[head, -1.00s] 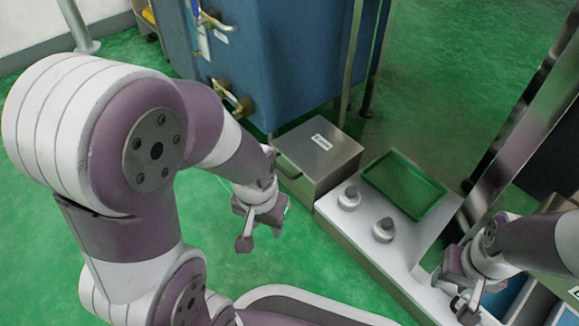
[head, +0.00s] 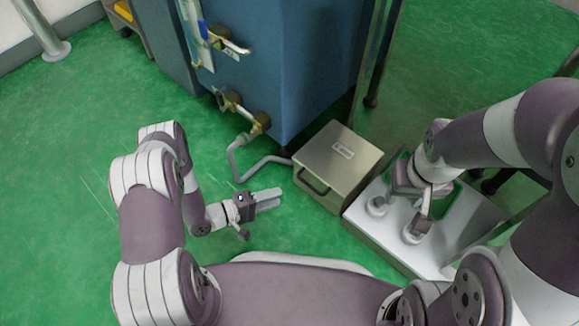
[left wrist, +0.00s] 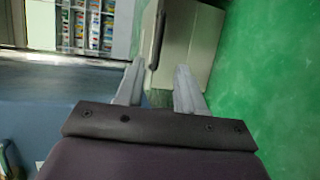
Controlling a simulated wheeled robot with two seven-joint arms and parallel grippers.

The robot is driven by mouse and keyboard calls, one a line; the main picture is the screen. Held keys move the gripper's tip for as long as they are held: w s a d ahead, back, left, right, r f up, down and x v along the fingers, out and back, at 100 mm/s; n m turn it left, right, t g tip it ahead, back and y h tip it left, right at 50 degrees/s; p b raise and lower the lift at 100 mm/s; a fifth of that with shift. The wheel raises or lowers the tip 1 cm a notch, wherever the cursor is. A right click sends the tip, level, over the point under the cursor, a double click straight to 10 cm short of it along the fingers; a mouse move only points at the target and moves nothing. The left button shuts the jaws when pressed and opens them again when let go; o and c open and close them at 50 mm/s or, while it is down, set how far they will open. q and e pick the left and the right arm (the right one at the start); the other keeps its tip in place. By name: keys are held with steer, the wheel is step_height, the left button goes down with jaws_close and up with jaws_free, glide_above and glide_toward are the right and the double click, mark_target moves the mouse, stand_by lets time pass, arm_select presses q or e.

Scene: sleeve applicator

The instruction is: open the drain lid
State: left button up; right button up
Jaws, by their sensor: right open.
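The grey metal box (head: 345,150), with a flat labelled top lid, stands on the floor in the head view. A dark bar handle (head: 312,182) is on its front face. My left gripper (head: 272,200) is left of the box, pointing at it, apart from the handle. In the left wrist view the fingers (left wrist: 158,88) are spread with nothing between them, and the box (left wrist: 190,45) and its handle (left wrist: 159,40) show beyond. My right gripper (head: 410,198) is open and empty above the white-topped unit beside the box. Whether it touches anything there is unclear.
The white-topped unit (head: 395,248) carries two round knobs (head: 377,206) and a green tray, mostly hidden by my right arm. A blue cabinet (head: 285,65) with brass valves (head: 262,122) and a bent pipe (head: 240,165) stands behind. Green floor (head: 80,150) is clear on the left.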

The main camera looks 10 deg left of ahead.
mark_target(310, 186)
arm_select(q)
steer(key=b+x, duration=0.6)
steer(key=x, duration=0.6)
steer(key=shift+d+f+b, duration=0.1)
steer(key=shift+d+b, duration=0.05)
steer(key=shift+b, duration=0.25)
steer(key=shift+d, duration=0.15)
jaws_close()
steer(key=shift+r, duration=0.2)
